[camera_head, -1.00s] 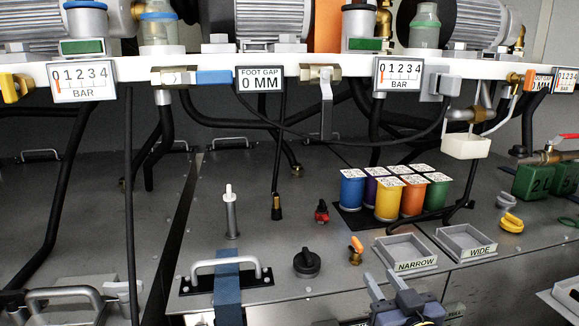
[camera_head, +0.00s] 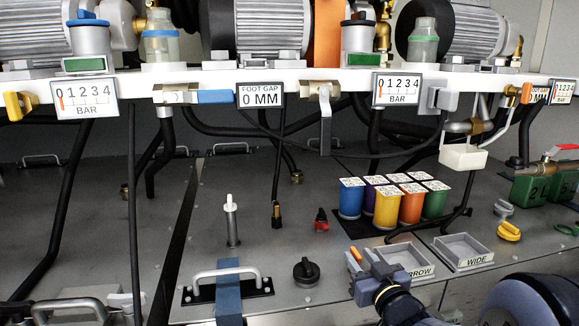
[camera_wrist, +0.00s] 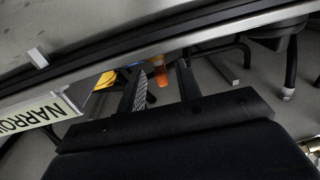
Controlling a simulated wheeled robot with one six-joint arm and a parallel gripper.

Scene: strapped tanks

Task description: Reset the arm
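My gripper (camera_head: 362,263) is in the lower middle of the head view, above the deck's front edge and beside the NARROW tray (camera_head: 403,262), whose label it partly covers. In the wrist view its two fingers (camera_wrist: 160,85) stand apart, with a gap between them and nothing held. A small orange thing shows in the gap, beyond the fingers. My arm reaches in from the lower right of the head view.
The WIDE tray (camera_head: 463,251) is right of the NARROW tray. Behind stand several coloured pots, including a blue one (camera_head: 351,198). A black knob (camera_head: 306,271) and a metal handle (camera_head: 226,276) are to the left.

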